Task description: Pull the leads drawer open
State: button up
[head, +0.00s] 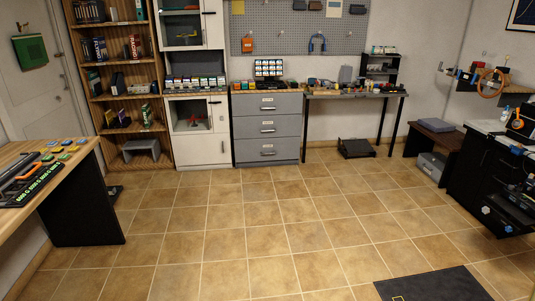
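A grey cabinet with three stacked drawers stands against the back wall, under one end of the wooden worktop. The top drawer (283,105), the middle drawer (284,126) and the bottom drawer (284,150) each have a bar handle and a small pale label. The labels are too small to read, so I cannot tell which is the leads drawer. All three fronts look flush and shut. My gripper is not in view.
Tiled floor (250,215) lies clear before the cabinet. A white glass-door cabinet (198,150) and a bookshelf (123,95) stand left of it. A wooden table (75,160) is at left, a dark counter (465,160) at right, a dark mat (440,287) in front.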

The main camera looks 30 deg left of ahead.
aim_at(282, 148)
jog(key=u, duration=0.2)
jog(key=i, duration=0.65)
jog(key=u, duration=0.8)
jog(key=i, duration=1.65)
jog(key=u, duration=0.6)
jog(key=i, duration=3.2)
jog(key=z, duration=0.35)
